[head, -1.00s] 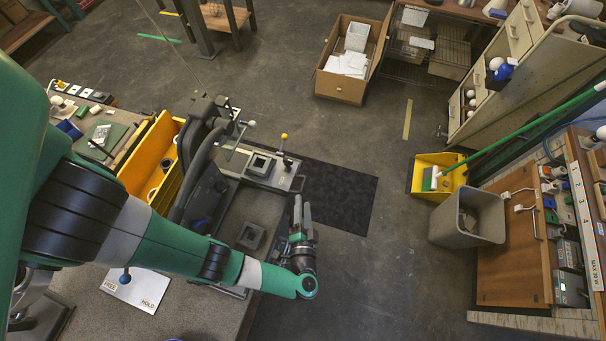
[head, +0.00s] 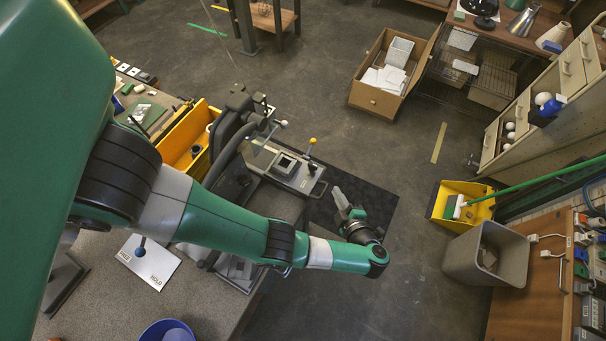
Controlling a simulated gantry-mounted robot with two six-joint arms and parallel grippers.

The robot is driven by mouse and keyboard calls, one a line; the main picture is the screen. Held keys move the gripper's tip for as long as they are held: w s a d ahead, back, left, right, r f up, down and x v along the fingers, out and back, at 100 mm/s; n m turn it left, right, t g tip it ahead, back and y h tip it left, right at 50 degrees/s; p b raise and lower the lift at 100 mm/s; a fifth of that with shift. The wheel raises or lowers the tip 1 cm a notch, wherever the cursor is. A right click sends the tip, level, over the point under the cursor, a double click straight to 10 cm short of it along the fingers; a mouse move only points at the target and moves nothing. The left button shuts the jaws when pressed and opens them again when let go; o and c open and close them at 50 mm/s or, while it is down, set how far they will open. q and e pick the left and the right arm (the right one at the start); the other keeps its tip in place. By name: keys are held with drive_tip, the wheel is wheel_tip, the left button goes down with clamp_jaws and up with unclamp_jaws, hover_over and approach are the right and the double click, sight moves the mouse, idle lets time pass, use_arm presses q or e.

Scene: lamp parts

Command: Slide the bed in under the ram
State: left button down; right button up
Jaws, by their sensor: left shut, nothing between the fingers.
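The bed (head: 304,184) is a pale metal slide with a dark square fixture on it, reaching out from the press toward the right side of the bench. A yellow-knobbed lever stands at its far edge. The dark press (head: 232,150) stands to the left of the bed; its ram is not clearly visible from above. My left gripper (head: 338,192) is shut and empty, to the right of the bed and apart from it, above the dark floor mat. My left arm crosses the bench and hides part of it in front of the press. My right gripper is not in view.
A yellow bin (head: 183,140) stands left of the press. A white card (head: 150,262) and a blue bowl (head: 165,331) are on the near bench. The dark mat (head: 378,205) and floor to the right are clear, up to a yellow dustpan (head: 447,204) and grey bin (head: 487,263).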

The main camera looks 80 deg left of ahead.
use_arm(q)
drive_tip(key=n+g, duration=0.1)
drive_tip(key=n, duration=0.4)
drive_tip(key=n+g+h, duration=0.5)
drive_tip(key=n+h, duration=0.3)
drive_tip(key=n, duration=2)
approach(306, 181)
drive_tip(key=b+x, duration=0.2)
drive_tip(key=x, duration=0.5)
drive_tip(key=s+a+p, duration=0.1)
drive_tip(key=s+r+p, duration=0.1)
drive_tip(key=s, duration=0.1)
drive_tip(key=shift+a, duration=0.4)
drive_tip(key=shift+a+f, duration=0.1)
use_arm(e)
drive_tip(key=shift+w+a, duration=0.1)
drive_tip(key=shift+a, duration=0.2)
use_arm(q)
drive_tip(key=shift+s, duration=0.1)
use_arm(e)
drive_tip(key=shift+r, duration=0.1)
